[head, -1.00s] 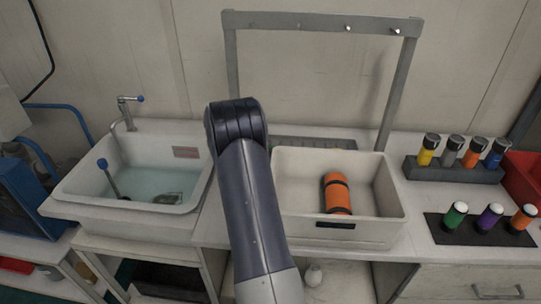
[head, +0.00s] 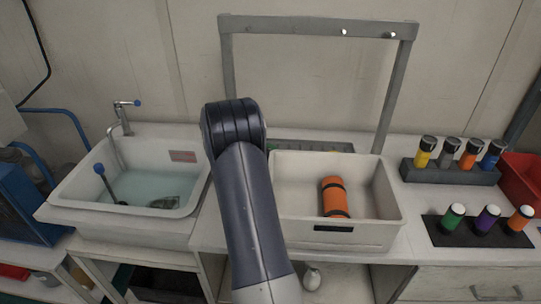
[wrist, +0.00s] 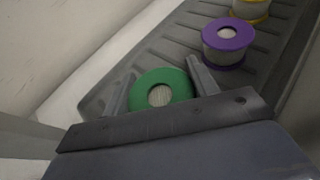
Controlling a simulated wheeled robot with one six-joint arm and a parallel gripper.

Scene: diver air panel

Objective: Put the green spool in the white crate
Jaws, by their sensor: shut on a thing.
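The green spool (wrist: 180,82) shows in the wrist view between the two fingers of my gripper (wrist: 160,84), which is shut on it. It has a green ring-shaped top with a pale middle. It is over a dark grey ribbed tray (wrist: 186,35); I cannot tell whether it still touches the tray. In the head view my arm hides my gripper and the green spool. The white crate (head: 376,232) stands on the bench right of my arm, open at the top, with an orange cylinder with black bands (head: 334,194) lying in it.
A purple spool (wrist: 228,34) and a yellow spool (wrist: 250,10) stand close by on the tray. A grey frame (head: 396,90) rises behind the crate. A sink (head: 75,205) with water is at left. Colored bottles (head: 472,155) and a red bin (head: 525,180) are at right.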

